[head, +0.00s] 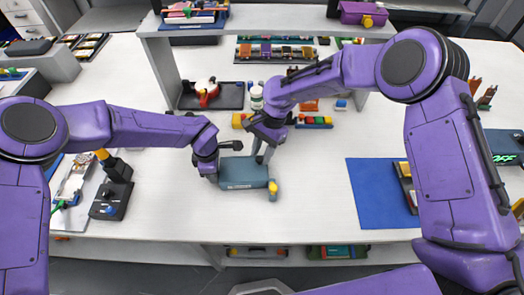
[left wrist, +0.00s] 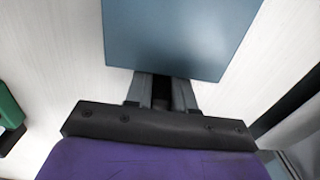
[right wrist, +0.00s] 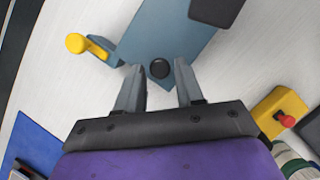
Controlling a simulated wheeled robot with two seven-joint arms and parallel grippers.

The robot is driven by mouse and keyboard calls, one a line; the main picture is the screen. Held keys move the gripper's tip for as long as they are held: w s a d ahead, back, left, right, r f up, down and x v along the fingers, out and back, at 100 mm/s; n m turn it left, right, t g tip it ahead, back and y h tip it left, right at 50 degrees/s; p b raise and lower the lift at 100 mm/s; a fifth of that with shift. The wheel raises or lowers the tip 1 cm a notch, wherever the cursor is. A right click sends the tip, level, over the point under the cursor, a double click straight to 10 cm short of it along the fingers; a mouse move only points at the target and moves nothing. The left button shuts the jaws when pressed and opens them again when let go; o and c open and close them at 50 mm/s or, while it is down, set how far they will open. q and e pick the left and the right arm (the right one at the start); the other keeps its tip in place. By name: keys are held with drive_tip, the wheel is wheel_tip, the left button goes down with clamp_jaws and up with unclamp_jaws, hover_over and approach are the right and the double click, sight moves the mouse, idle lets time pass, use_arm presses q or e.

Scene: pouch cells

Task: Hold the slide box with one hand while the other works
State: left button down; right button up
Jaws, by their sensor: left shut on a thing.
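The slide box (head: 243,172), a blue-grey block, lies on the white table in the middle of the head view. A short arm with a yellow knob (head: 273,188) is at its right front corner. My left gripper (head: 217,178) is shut on the box's left end; in the left wrist view the box (left wrist: 180,38) hides the fingertips. My right gripper (head: 261,157) is over the box's right end, pointing down. In the right wrist view its fingers (right wrist: 160,68) are apart, either side of a small black round knob (right wrist: 159,68) on the box, with slight gaps showing.
A blue mat (head: 375,190) lies to the right. A black device with a yellow-topped lever (head: 112,190) stands at the left. A black tray (head: 232,96) with a red and white item, a white bottle (head: 256,97) and coloured blocks (head: 313,122) are behind. The table in front is clear.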

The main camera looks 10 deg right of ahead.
clamp_jaws()
drive_tip(key=d, duration=0.4)
drive_tip(key=s+d, duration=0.1)
drive_tip(key=d, duration=0.8)
drive_tip(key=shift+s, duration=0.2)
drive_tip(key=shift+a, duration=0.1)
drive_tip(key=shift+o, duration=2.2)
unclamp_jaws()
drive_tip(key=v, duration=1.2)
